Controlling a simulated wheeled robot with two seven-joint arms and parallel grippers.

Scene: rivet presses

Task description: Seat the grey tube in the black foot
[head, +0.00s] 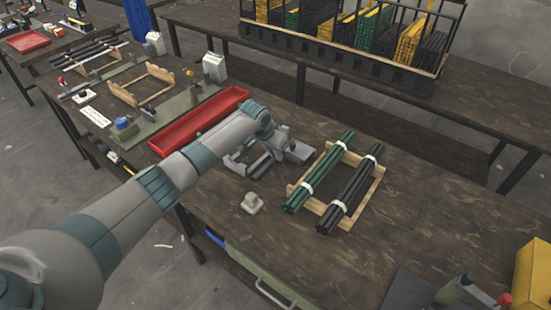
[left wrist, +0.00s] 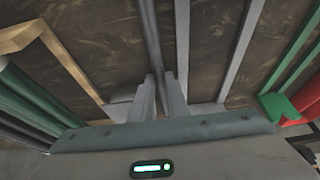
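My left gripper (head: 270,158) is low over the table, at a light grey frame (head: 234,166) between the red tray and the wooden rack. In the left wrist view, its two fingers (left wrist: 159,88) stand close on either side of a thin grey tube (left wrist: 151,40). They look closed on it, though the contact is partly hidden. The tube runs away from the hand, and its far end is out of view. In the head view my arm and hand hide most of the tube. I cannot make out the black foot in either view. My right gripper is not in view.
A wooden rack (head: 373,193) holds green tubes (head: 318,175) and black tubes (head: 351,190) to the right. A small beige block (head: 252,203) stands in front. A long red tray (head: 196,122) lies left. The table's right middle is clear.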

